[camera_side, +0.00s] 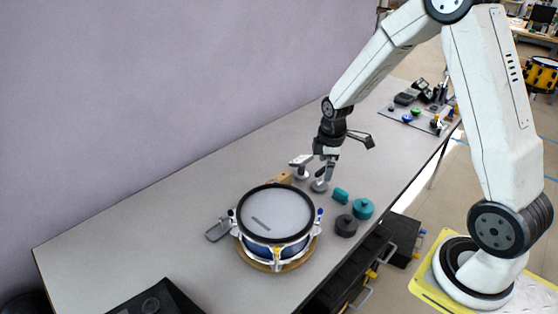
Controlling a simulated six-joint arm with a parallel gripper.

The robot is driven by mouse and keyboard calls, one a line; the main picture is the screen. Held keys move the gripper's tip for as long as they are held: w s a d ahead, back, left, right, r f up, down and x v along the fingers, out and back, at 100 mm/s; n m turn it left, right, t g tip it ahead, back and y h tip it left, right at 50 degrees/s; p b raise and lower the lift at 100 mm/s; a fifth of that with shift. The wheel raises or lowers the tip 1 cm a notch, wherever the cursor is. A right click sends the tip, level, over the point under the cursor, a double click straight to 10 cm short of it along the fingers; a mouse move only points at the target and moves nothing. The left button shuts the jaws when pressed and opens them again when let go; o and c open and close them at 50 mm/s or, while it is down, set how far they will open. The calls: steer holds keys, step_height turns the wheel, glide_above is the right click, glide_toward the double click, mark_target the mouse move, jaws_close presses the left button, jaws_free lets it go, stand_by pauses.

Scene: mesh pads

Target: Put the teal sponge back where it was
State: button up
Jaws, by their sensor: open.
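A small teal block, which looks like the teal sponge (341,196), lies on the grey table to the right of the drum. My gripper (311,178) is open, low over the table behind the drum, to the left of and a little beyond the sponge. I see nothing between its fingers, and it appears apart from the sponge. The drum (276,213) has a pale mesh head with a black rim and sits on a round wooden base.
A teal round knobbed piece (363,208) and a dark round one (346,226) stand close to the sponge. A tan block (285,178) is by my gripper's left finger. A grey flat piece (218,230) lies left of the drum.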

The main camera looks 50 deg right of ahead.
steer(key=s+a+r+m+t, duration=0.1)
steer(key=s+a+r+m, duration=0.4)
steer(key=s+a+m, duration=0.4)
steer(key=s+a, duration=0.2)
steer(key=shift+s+a, duration=0.35)
stand_by(0.7)
